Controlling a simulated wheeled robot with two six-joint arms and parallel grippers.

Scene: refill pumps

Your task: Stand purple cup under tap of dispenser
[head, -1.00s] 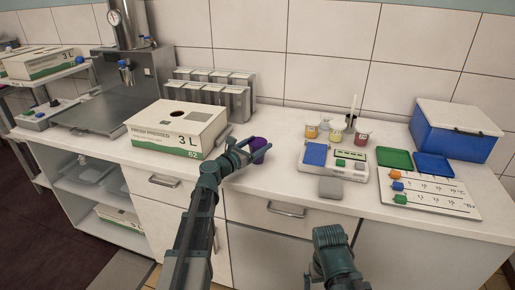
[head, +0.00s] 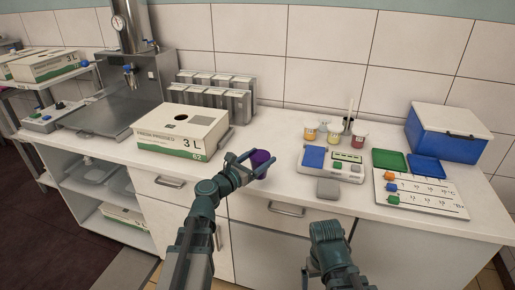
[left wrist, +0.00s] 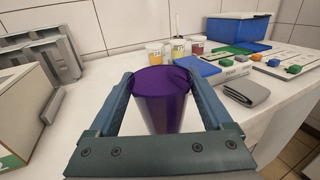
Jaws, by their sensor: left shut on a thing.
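The purple cup (head: 261,160) is upright between the fingers of my left gripper (head: 248,162), close to the counter's front edge. The left wrist view shows the purple cup (left wrist: 163,97) from above and behind, with my left gripper (left wrist: 163,90) shut on its sides. I cannot tell whether its base touches the counter. The metal dispenser (head: 125,70) stands at the back left, with its tap (head: 129,73) on the front above a grey metal plate (head: 108,114).
A juice box (head: 180,130) stands on the counter between the cup and the dispenser. A metal rack (head: 215,98) is behind it. To the right are a scale (head: 333,163), several small jars (head: 334,132) and a blue crate (head: 447,133).

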